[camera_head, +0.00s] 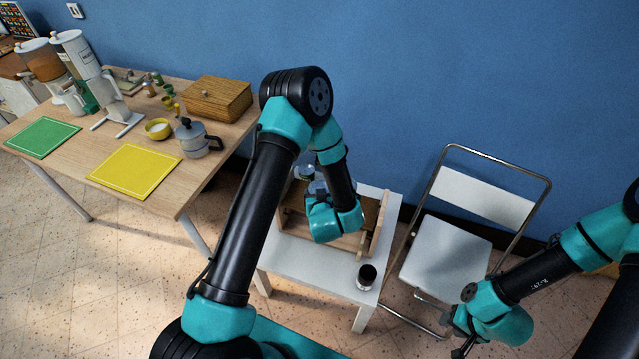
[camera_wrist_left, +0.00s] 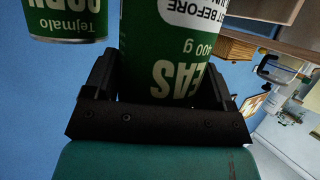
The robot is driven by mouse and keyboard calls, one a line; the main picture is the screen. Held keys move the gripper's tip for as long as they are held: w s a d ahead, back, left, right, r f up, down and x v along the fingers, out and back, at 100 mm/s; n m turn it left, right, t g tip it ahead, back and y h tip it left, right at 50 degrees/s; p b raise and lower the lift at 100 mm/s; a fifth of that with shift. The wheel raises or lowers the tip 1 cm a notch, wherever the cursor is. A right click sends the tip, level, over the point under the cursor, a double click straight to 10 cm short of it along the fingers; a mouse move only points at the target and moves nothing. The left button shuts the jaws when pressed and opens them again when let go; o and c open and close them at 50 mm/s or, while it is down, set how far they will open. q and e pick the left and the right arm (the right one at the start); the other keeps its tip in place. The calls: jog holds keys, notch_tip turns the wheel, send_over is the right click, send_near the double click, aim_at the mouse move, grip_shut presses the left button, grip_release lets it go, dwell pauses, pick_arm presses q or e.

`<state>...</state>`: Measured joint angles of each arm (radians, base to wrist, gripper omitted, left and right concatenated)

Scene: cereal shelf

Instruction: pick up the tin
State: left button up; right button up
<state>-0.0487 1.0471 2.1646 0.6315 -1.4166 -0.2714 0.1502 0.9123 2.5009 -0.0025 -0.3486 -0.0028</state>
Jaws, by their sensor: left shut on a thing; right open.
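In the head view my left wrist hangs over the small white table and hides the tin. A second green tin (camera_wrist_left: 68,18), marked "Tejmalo", is to the left of the fingers and apart from them. My right gripper (camera_head: 464,345) is open and empty at the bottom right of the head view.
A wooden rack (camera_head: 372,222) is on the small white table (camera_head: 315,265). A dark-topped jar (camera_head: 367,276) stands at its front right. A folding chair (camera_head: 445,250) stands to the right. The large table (camera_head: 80,165) at left holds dispensers, a moka pot (camera_head: 195,140) and a wooden box (camera_head: 215,98).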

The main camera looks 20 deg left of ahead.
pick_arm(q)
jog(key=s+d, duration=0.3)
jog(key=s, duration=0.4)
jog(key=shift+d+r, duration=0.15)
jog(key=shift+r, duration=0.25)
jog(key=shift+s, duration=0.1)
